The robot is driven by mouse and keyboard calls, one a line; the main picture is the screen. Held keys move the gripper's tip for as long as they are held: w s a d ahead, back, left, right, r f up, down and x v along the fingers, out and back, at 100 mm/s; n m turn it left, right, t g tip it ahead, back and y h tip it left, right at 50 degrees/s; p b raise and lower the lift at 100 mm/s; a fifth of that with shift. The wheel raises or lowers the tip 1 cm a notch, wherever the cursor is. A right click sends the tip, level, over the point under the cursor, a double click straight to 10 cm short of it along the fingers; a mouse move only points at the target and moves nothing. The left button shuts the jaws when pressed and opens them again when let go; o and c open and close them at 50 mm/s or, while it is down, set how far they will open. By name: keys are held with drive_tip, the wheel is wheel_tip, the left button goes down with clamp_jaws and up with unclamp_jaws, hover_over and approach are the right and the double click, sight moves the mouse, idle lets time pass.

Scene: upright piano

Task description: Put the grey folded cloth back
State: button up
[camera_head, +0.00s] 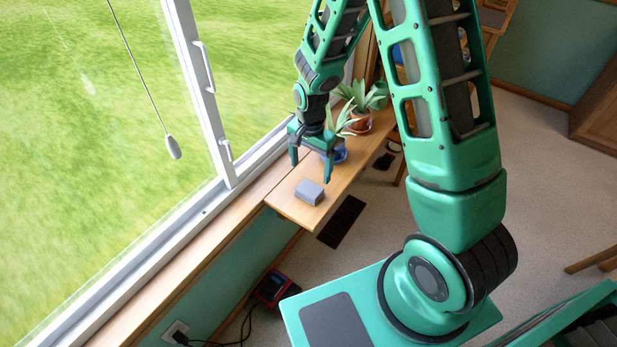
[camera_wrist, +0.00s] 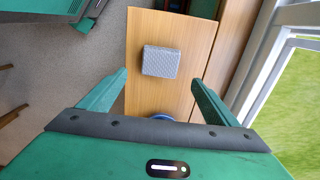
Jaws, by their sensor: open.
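The grey folded cloth (camera_head: 309,192) lies near the front end of the narrow wooden shelf (camera_head: 290,207) beside the window. In the wrist view the cloth (camera_wrist: 161,61) is a small textured grey block, flat on the wood, ahead of the fingertips and between their lines. My gripper (camera_head: 310,172) is open and empty, pointing down above the shelf, a little behind the cloth and apart from it. Both fingers also show in the wrist view (camera_wrist: 160,80), spread wide.
Potted plants (camera_head: 360,121) stand on the shelf behind my gripper, with a blue pot (camera_head: 340,154) close by it. The window frame (camera_head: 222,165) runs along the left. A dark floor vent (camera_head: 341,222) and a red-and-black device (camera_head: 272,288) are on the floor below.

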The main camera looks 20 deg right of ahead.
drive_tip(key=shift+r, duration=1.45)
drive_tip(key=shift+d+r, duration=0.1)
drive_tip(key=s+d+r+n, duration=0.2)
drive_tip(key=s+d+r, duration=0.9)
drive_tip(key=d+r, duration=0.3)
drive_tip(key=s+d+r+n, duration=0.1)
drive_tip(key=s+r, duration=0.3)
drive_tip(key=s, duration=0.5)
drive_tip(key=s+d+r+n, duration=0.1)
drive_tip(key=s+r, duration=0.2)
drive_tip(key=s, duration=0.5)
drive_tip(key=shift+s+d+r+n, duration=0.15)
drive_tip(key=shift+s+r+n, duration=0.2)
drive_tip(key=shift+n, duration=0.05)
